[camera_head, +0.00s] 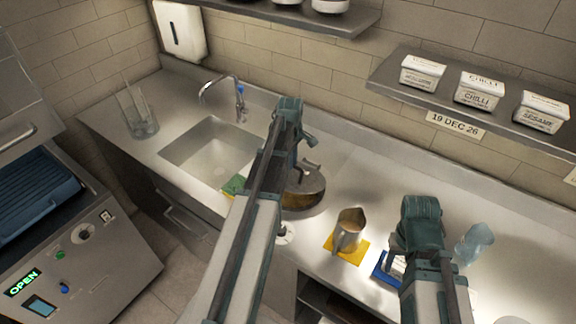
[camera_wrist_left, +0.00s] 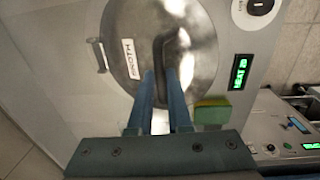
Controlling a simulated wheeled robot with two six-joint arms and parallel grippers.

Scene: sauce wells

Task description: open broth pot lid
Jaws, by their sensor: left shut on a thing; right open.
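The broth pot's round metal lid (camera_wrist_left: 125,60) fills the upper middle of the left wrist view, with a label and a dark bar handle (camera_wrist_left: 160,48). My left gripper (camera_wrist_left: 167,78) is shut on this handle. In the head view, the pot and lid (camera_head: 304,190) sit at the counter's front edge, right of the sink, with my left gripper (camera_head: 308,168) above them, partly hiding them. I cannot tell whether the lid is raised off the rim. My right gripper (camera_head: 392,256) is open over the counter at the right, apart from the pot.
A sponge (camera_wrist_left: 211,110) lies by the pot. A metal jug (camera_head: 349,230) stands on a yellow mat (camera_head: 336,251); a blue mat (camera_head: 381,271) is right of it. The sink (camera_head: 205,153) is left, and labelled tubs (camera_head: 480,90) stand on a shelf.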

